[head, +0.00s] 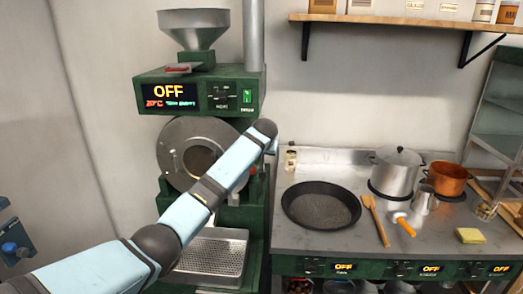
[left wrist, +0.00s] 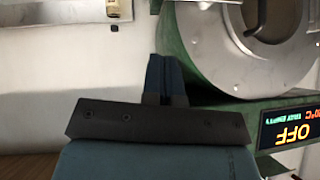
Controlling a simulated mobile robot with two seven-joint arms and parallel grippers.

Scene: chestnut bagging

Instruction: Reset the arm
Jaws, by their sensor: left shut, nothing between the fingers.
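My left arm reaches in from the lower left of the head view, up across the front of the green roasting machine (head: 160,77). Its wrist end is beside the round steel drum front (head: 172,163), and the fingers cannot be made out there. In the left wrist view my left gripper (left wrist: 165,80) is shut and empty, its dark fingers together. The roaster (left wrist: 185,45) appears upside down behind it, with its lit OFF display (left wrist: 292,132) at the right. I cannot tell whether the gripper touches the machine. My right gripper is not in view.
A steel counter (head: 300,240) on the right holds a dark round pan (head: 320,205), a lidded pot (head: 397,172), a copper pot (head: 447,178), a wooden spoon (head: 376,220) and a yellow sponge (head: 470,236). A shelf (head: 400,20) hangs above. A perforated tray (head: 212,255) is below the drum.

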